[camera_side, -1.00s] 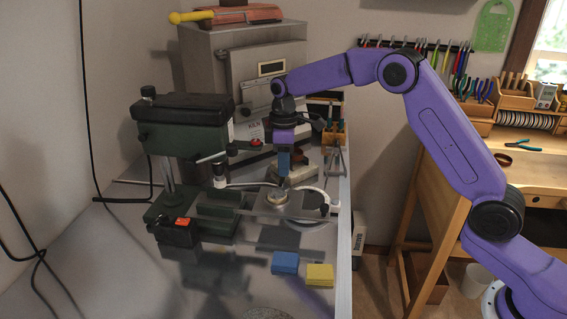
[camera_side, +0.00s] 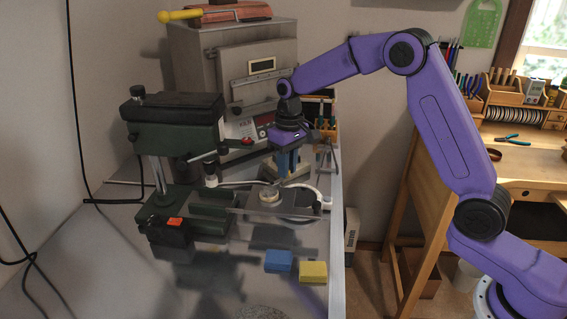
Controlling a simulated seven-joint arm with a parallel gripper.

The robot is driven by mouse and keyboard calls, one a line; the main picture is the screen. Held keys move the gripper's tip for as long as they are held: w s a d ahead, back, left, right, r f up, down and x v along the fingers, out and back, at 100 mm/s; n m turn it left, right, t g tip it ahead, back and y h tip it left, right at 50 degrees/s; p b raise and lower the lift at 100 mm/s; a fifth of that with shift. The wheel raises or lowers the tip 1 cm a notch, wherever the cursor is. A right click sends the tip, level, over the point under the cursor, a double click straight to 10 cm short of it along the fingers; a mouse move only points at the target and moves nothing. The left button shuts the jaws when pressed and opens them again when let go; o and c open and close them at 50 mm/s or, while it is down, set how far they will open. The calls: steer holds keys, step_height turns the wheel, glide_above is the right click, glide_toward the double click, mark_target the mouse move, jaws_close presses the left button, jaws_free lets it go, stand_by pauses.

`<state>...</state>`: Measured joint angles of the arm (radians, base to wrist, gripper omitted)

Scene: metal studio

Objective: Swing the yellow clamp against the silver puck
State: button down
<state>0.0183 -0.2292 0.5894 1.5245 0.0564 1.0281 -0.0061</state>
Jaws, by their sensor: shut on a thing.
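The silver puck (camera_side: 269,197) lies flat on the grey metal plate (camera_side: 245,208) in front of the green drill press. My gripper (camera_side: 287,172) points down just behind and to the right of the puck, apart from it in the picture. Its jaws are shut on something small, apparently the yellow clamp. The clamp is hidden around the fingers and too small to make out, so I cannot tell its angle or whether it touches the puck.
The green drill press (camera_side: 175,140) stands left of the puck. A blue block (camera_side: 278,260) and a yellow block (camera_side: 313,271) lie in front on the bench. A grey kiln (camera_side: 235,75) stands behind. The bench's right edge (camera_side: 338,240) is close by.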

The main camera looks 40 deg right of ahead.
steer(key=shift+s+r+m, duration=0.1)
steer(key=shift+s+m, duration=0.15)
steer(key=shift+m, duration=0.45)
steer(key=shift+s+m, duration=0.25)
steer(key=shift+m, duration=0.45)
steer(key=shift+a, duration=0.1)
steer(key=c, duration=1)
jaws_free()
step_height(320, 180, up, 17)
steer(key=shift+d+r, duration=0.15)
steer(key=shift+d, duration=0.3)
steer(key=shift+s, duration=0.1)
